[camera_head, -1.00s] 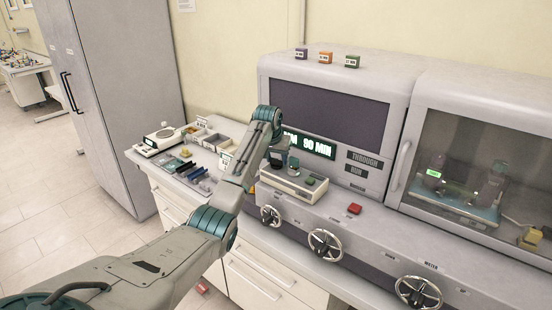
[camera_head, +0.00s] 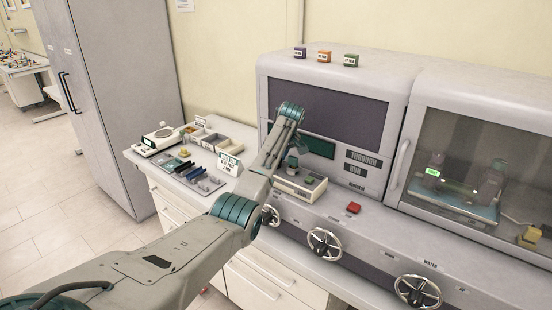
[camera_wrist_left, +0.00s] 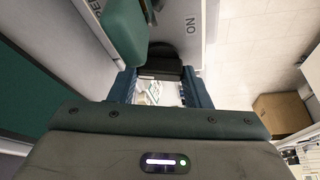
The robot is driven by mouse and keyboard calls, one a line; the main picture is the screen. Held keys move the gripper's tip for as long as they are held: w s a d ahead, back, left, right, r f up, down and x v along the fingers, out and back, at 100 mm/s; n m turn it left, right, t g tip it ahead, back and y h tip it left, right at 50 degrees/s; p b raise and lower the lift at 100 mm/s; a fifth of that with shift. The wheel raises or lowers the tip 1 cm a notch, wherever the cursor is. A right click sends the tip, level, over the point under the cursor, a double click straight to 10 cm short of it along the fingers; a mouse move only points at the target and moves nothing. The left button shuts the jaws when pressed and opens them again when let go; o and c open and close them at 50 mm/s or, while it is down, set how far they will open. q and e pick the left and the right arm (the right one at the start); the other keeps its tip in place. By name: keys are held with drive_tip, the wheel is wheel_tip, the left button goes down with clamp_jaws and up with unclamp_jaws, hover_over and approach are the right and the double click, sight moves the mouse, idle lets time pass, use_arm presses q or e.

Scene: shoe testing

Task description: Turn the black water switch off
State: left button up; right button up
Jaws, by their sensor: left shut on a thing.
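My left arm reaches from the lower left to the small switch box (camera_head: 300,190) on the machine's front. In the wrist view, my left gripper (camera_wrist_left: 158,88) has its two teal fingers either side of a black switch (camera_wrist_left: 159,66) and is shut on it. A large green piece (camera_wrist_left: 124,30) stands just beyond the left finger, and an "ON" label (camera_wrist_left: 191,25) shows beyond the switch. In the head view my wrist hides the gripped switch. A green knob (camera_head: 310,180) shows on the box's right part. My right gripper is in neither view.
A dark green display (camera_head: 318,146) sits behind the box. A red button (camera_head: 354,208) and spoked handwheels (camera_head: 324,243) line the front. A glass-doored chamber (camera_head: 475,165) is at right. The left bench holds a scale (camera_head: 161,139) and trays. A cardboard box (camera_wrist_left: 282,112) shows in the wrist view.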

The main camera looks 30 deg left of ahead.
use_arm(q)
drive_tip(key=shift+w+r+n+g+y+b, duration=0.15)
drive_tip(key=shift+n+g+b, duration=0.2)
drive_tip(key=shift+n, duration=0.5)
drive_tip(key=shift+f+n+g+y+b, duration=0.15)
drive_tip(key=shift+n+g+b, duration=0.15)
drive_tip(key=shift+n, duration=0.55)
drive_tip(key=shift+r, duration=0.1)
drive_tip(key=o, duration=1)
drive_tip(key=shift+d, duration=0.1)
drive_tip(key=shift+d+r+b, duration=0.15)
drive_tip(key=shift+r+b, duration=0.25)
drive_tip(key=shift+b, duration=0.05)
drive_tip(key=b+v, duration=0.2)
drive_tip(key=v, duration=0.3)
drive_tip(key=b+v, duration=0.2)
drive_tip(key=v, duration=0.3)
